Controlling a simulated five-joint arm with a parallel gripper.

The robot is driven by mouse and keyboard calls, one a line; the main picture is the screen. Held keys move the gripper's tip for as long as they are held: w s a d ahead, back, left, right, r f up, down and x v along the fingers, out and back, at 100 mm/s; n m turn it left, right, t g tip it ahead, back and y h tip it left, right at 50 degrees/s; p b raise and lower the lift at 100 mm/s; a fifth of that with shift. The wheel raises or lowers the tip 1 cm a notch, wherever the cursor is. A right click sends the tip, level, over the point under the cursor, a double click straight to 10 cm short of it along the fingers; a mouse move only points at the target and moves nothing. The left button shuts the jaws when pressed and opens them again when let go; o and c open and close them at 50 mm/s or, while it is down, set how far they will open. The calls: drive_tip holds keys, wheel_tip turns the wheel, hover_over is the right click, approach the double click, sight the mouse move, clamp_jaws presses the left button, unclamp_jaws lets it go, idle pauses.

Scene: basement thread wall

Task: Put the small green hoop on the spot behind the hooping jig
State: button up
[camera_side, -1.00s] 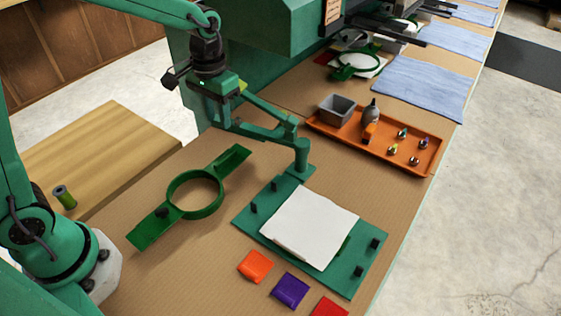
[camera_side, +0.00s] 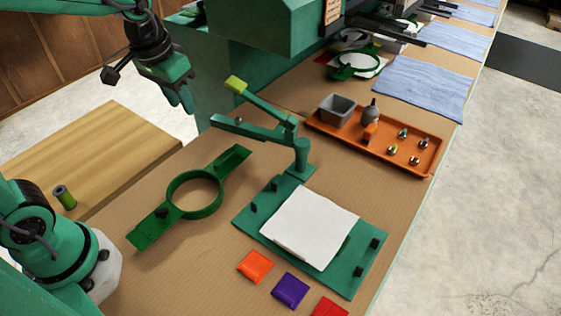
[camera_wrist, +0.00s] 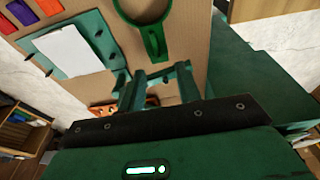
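A green hoop (camera_side: 195,208) with two flat side arms lies flat on the brown work surface, left of the jig. It also shows at the top of the wrist view (camera_wrist: 152,22). The hooping jig (camera_side: 345,270) is a green board with black pegs and a white cloth (camera_side: 310,228) on it. A green post with lever arms (camera_side: 258,132) stands at its back edge; one arm has a yellow-green tip. My gripper (camera_side: 182,104) is raised behind the hoop, left of the levers. The wrist view shows its fingers (camera_wrist: 158,92) apart, with nothing seen held.
Orange, purple and red pieces (camera_side: 290,290) lie in front of the jig. An orange tray (camera_side: 430,158) holds a grey bin and small items. A second green hoop (camera_side: 352,72) sits farther back at the machine. A thread spool (camera_side: 64,197) stands on the wooden table (camera_side: 105,140).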

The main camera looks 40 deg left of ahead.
drive_tip(key=s+a+r+t, duration=0.2)
drive_tip(key=s+t, duration=0.1)
drive_tip(key=s, duration=0.7)
drive_tip(key=shift+s+r, duration=0.2)
drive_tip(key=shift+r, duration=0.1)
drive_tip(key=shift+a, duration=0.1)
